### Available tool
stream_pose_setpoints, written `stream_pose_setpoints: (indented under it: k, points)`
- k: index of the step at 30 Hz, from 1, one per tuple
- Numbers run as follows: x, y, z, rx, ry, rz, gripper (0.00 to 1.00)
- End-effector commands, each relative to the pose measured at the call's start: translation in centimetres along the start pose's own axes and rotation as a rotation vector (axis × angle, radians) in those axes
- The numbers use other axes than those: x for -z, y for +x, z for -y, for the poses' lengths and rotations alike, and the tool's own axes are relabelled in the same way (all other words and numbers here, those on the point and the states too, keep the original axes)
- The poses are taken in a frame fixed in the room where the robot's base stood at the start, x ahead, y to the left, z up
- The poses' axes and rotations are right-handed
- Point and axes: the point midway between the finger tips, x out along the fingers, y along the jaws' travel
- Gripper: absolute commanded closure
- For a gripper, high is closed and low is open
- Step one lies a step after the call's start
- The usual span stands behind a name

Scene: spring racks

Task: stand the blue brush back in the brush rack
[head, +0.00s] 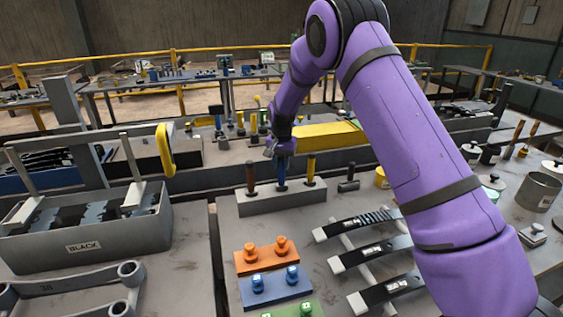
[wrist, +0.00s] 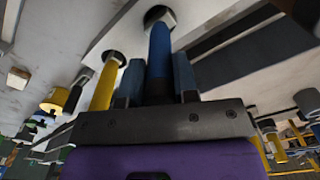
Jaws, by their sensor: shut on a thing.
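The brush rack (head: 285,200) is a grey block near the middle of the bench. A brown-handled brush (head: 251,178) stands at its left end and a yellow one (head: 311,168) at its right end. The blue brush (head: 282,172) is upright between them, above the middle of the rack. My gripper (head: 282,156) is shut on the upper part of the blue brush. In the wrist view, the blue brush (wrist: 160,48) runs between both fingers to a dark round hole, with its end appearing inside; the depth is hidden. The yellow brush (wrist: 104,85) stands in the neighbouring hole.
A grey bin marked BLACK (head: 88,248) stands at the left. Orange (head: 266,257) and blue (head: 275,288) blocks with knobs lie in front of the rack. Black strips on a pale rack (head: 372,250) lie to the right. A yellow bar (head: 330,135) lies behind.

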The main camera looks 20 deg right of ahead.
Motion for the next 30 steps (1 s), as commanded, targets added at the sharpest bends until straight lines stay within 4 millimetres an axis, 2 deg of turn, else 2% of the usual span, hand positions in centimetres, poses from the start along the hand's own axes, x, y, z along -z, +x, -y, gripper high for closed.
stream_pose_setpoints:
  k: [9, 10, 13, 14, 20, 23, 30]
  points:
    - [-0.01, 0.56, -0.01, 0.000, 0.000, 0.001, 0.96]
    - [0.00, 0.58, -0.01, 0.000, 0.000, 0.001, 0.70]
    - [0.00, 0.55, 0.00, 0.000, 0.000, 0.000, 0.47]
    - [0.00, 0.55, 0.00, 0.000, 0.000, 0.000, 0.42]
    - [-0.01, 0.55, -0.01, 0.000, 0.000, 0.000, 0.40]
    - [-0.01, 0.55, -0.01, 0.000, 0.000, 0.000, 0.17]
    - [0.00, 0.53, 0.00, 0.000, 0.000, 0.000, 0.17]
